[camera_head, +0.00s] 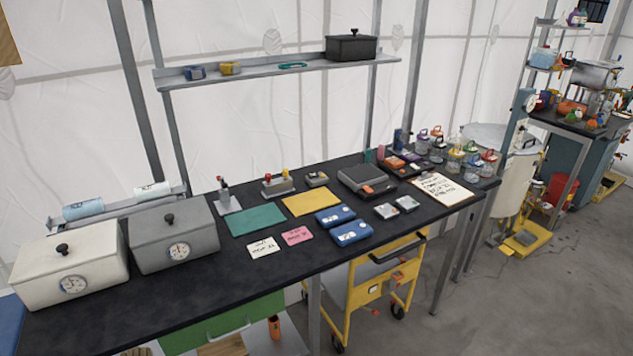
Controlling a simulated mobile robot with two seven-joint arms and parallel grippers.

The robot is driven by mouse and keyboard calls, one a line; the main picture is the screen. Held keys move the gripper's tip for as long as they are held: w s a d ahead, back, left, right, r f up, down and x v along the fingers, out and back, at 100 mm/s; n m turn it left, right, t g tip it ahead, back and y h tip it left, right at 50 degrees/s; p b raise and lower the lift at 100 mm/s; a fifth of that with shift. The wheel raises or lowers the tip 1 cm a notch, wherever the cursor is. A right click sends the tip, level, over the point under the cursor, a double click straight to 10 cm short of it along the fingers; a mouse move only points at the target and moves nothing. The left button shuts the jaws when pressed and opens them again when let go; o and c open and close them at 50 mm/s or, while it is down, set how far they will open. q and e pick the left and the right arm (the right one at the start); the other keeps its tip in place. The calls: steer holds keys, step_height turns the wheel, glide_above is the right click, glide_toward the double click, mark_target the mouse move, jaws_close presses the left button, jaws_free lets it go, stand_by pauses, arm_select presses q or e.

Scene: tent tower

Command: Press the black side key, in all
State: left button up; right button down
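I cannot make out a black side key for certain; parts at this distance are too small to tell. A small grey stand (228,203) with a dark upright lever with a red part sits on the black table (200,295). A grey block (278,187) with red and yellow knobs stands to its right. A small device (317,180) with a yellowish top is next to it. A dark grey flat device (366,178) with an orange patch on its front stands further right. Neither of my grippers shows in this view.
A white lidded box (70,263) and a grey lidded box (172,237), each with a dial, stand at the left. Green (255,220) and yellow (311,203) mats, blue cases (351,234) and a written sheet (441,190) lie on the table. A yellow cart (372,285) stands below.

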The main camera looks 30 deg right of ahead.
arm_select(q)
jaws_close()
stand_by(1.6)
